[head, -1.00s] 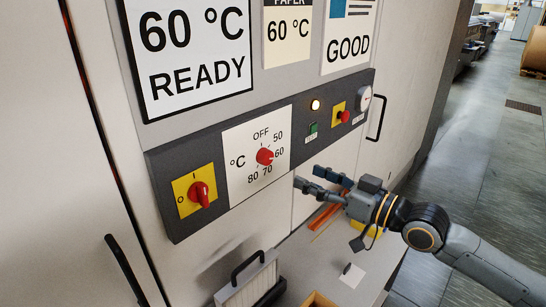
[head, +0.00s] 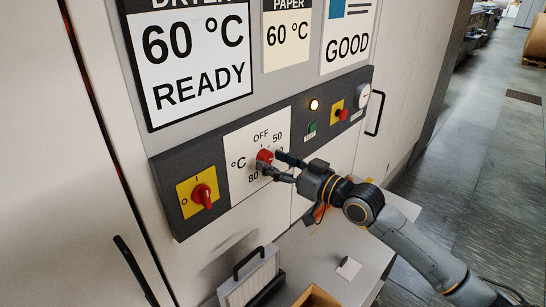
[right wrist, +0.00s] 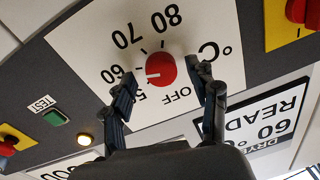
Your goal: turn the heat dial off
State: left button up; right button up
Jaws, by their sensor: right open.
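The heat dial (head: 264,156) is a red knob on a white plate marked OFF, 50, 60, 70, 80 and °C. It also shows in the right wrist view (right wrist: 161,70), where its white pointer line is directed toward the 60. My right gripper (head: 275,165) is at the dial in the head view. In the right wrist view the gripper (right wrist: 168,82) is open, with one finger on each side of the knob. I cannot tell whether the fingers touch it. My left gripper is not in view.
A red rotary switch on a yellow plate (head: 202,192) is left of the dial. A green button (head: 312,127), a lit lamp (head: 314,105) and a red knob on yellow (head: 342,114) are to the right. Below is a shelf (head: 318,263) with a handled filter (head: 248,277).

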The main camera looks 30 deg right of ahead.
jog(key=shift+w+a, duration=0.2)
jog(key=shift+w, duration=0.2)
jog(key=c, duration=1.2)
